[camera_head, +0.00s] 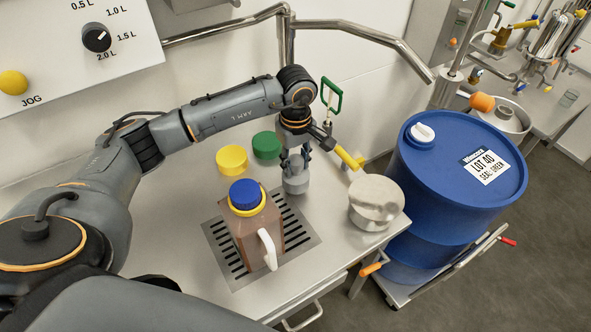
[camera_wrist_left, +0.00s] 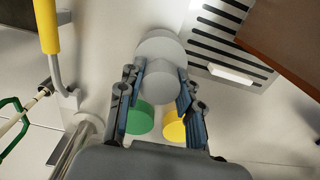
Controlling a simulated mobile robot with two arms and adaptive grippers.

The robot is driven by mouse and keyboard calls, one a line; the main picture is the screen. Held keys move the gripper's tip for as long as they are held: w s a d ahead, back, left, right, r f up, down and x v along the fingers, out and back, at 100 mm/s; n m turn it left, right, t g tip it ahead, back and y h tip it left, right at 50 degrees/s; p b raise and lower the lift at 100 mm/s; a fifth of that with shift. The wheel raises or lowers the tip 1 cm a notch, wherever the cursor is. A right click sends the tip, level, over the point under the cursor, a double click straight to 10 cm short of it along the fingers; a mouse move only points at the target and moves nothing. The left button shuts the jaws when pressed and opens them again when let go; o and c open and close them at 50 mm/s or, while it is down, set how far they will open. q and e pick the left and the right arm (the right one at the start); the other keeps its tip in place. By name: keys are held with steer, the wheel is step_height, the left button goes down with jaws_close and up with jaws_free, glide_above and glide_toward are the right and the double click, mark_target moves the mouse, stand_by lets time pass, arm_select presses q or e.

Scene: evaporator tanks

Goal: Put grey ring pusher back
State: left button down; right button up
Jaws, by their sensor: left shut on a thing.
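The grey ring pusher (camera_head: 296,184) is a pale grey stepped cylinder. It is at or just above the steel worktop, right of the drain grate; I cannot tell whether its base touches the worktop. My left gripper (camera_head: 295,165) reaches down from above and is shut on it. In the left wrist view the grey ring pusher (camera_wrist_left: 160,55) sits between the two fingers of my left gripper (camera_wrist_left: 160,84). My right gripper is not in view.
A brown jug (camera_head: 252,232) with a blue cap stands on the drain grate (camera_head: 299,238). A yellow cap (camera_head: 231,160) and green cap (camera_head: 266,145) lie behind. A lidded steel pot (camera_head: 376,203), yellow-handled lever (camera_head: 348,158) and blue drum (camera_head: 455,180) are to the right.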

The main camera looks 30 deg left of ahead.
mark_target(296, 174)
arm_select(q)
step_height(296, 174, down, 2)
steer(key=shift+s+f, duration=0.15)
steer(key=shift+f, duration=0.1)
steer(key=shift+d+f, duration=0.1)
steer(key=shift+f, duration=0.45)
steer(key=c, duration=1)
jaws_free()
steer(key=shift+r, duration=0.1)
steer(key=shift+c, duration=0.2)
steer(key=shift+o, duration=0.7)
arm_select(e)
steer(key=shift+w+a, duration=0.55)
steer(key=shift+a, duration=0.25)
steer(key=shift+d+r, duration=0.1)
